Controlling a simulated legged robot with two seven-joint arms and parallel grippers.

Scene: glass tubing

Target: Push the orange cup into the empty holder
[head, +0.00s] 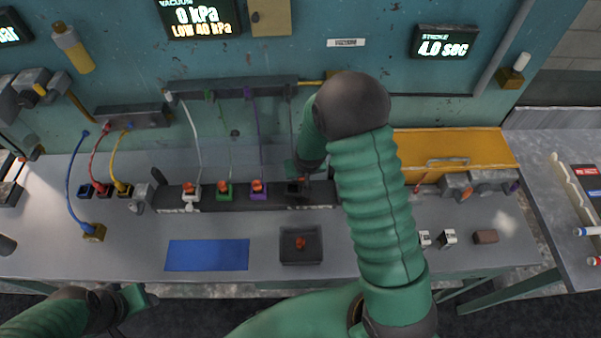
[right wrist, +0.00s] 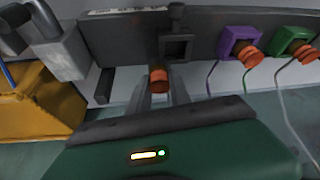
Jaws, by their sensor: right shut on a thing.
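My right gripper (right wrist: 161,86) is shut on an orange cup (right wrist: 158,75), which shows between its two fingers in the right wrist view. The empty holder (right wrist: 176,48), a dark square socket on the grey rail, is just beyond the cup and slightly right of it; they look apart. In the head view the right gripper (head: 302,173) is at the black empty holder (head: 296,189), partly hidden by my arm. My left gripper (head: 138,298) is low at the left, away from the rail; its jaw opening is unclear.
White (head: 191,193), green (head: 224,192) and purple (head: 258,191) holders left of the empty one carry orange cups. A dark tray (head: 287,259) with another orange piece and a blue mat (head: 207,255) lie in front. An orange box (head: 455,147) stands right.

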